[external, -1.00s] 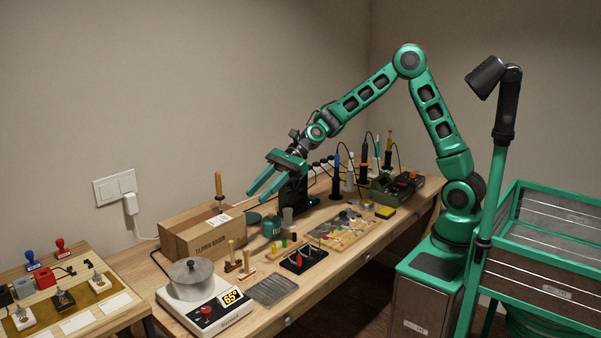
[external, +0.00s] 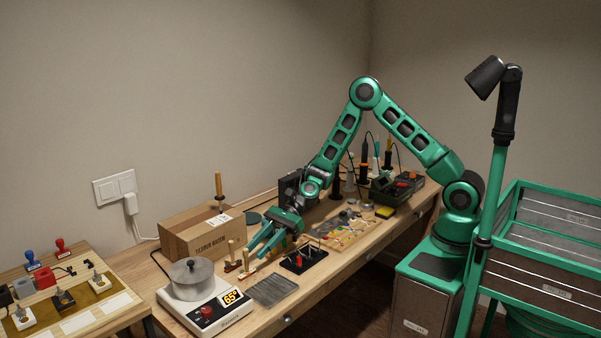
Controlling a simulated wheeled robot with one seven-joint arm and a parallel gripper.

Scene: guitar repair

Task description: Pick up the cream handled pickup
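Two small pieces with upright pale handles stand on the bench between the cardboard box and the hot plate. The left one (external: 231,252) has a dark base with some red. The right one (external: 246,258) has a pale base. I cannot tell for sure which is the cream handled pickup. My gripper (external: 257,249) is open, with its two fingers apart and pointing down-left. Its tips are just right of the right piece's handle and close to it; I cannot tell whether they touch it. Nothing shows between the fingers.
The cardboard box (external: 203,236) stands behind, with a wooden-handled tool upright at it. A hot plate (external: 206,309) with a metal pot is at front left. A grey ribbed mat (external: 272,290) and a black holder (external: 300,261) lie in front and to the right of my gripper.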

